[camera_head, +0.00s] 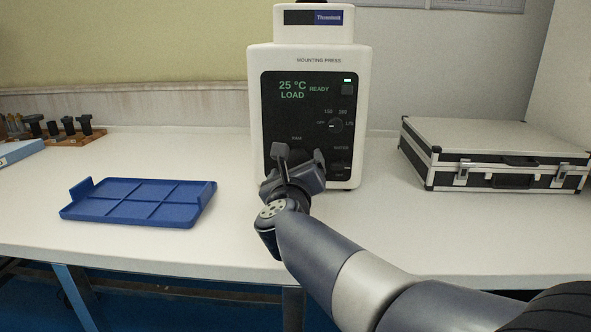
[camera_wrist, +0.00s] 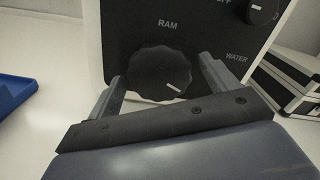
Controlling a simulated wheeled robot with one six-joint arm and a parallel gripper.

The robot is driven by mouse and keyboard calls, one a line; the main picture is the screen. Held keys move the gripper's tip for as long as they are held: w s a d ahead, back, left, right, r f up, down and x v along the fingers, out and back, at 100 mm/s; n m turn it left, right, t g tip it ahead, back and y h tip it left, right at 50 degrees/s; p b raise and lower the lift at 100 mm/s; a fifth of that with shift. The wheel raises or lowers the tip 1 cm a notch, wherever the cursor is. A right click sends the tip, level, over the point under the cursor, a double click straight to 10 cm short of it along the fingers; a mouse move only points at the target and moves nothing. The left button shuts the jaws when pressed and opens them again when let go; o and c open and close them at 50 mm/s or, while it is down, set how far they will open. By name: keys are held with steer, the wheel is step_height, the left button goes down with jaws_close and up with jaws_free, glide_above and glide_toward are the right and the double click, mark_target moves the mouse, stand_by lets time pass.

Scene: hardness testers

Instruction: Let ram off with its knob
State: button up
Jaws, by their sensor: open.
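The white mounting press (camera_head: 258,100) stands on the bench with a black front panel; its display reads 25 °C, LOAD and READY. The black, scalloped ram knob (camera_wrist: 158,70) sits under the RAM label in the wrist view. Its white mark points to the lower right. My gripper (camera_wrist: 161,74) is open, with one finger at the knob's left side and one at its right. I cannot tell whether the fingers touch it. In the head view my gripper (camera_head: 299,153) is in front of the lower panel and mostly hides the knob.
A smaller dial (camera_head: 336,125) marked with temperatures is above right of the ram knob, with a WATER control (camera_head: 341,166) below. A blue tray (camera_head: 140,203) lies left and a silver-black case (camera_head: 490,140) right. Bench around the press is clear.

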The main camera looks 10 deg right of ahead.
steer(key=c, duration=1)
steer(key=shift+n, duration=0.4)
steer(key=n+p, duration=0.2)
steer(key=n, duration=0.1)
steer(key=shift+r+n, duration=0.15)
steer(key=shift+n, duration=0.15)
steer(key=n+p, duration=0.3)
steer(key=n, duration=0.1)
steer(key=shift+n, duration=0.3)
steer(key=n+p, duration=0.3)
steer(key=n, duration=0.2)
steer(key=shift+n+p, duration=0.85)
steer(key=shift+n, duration=0.85)
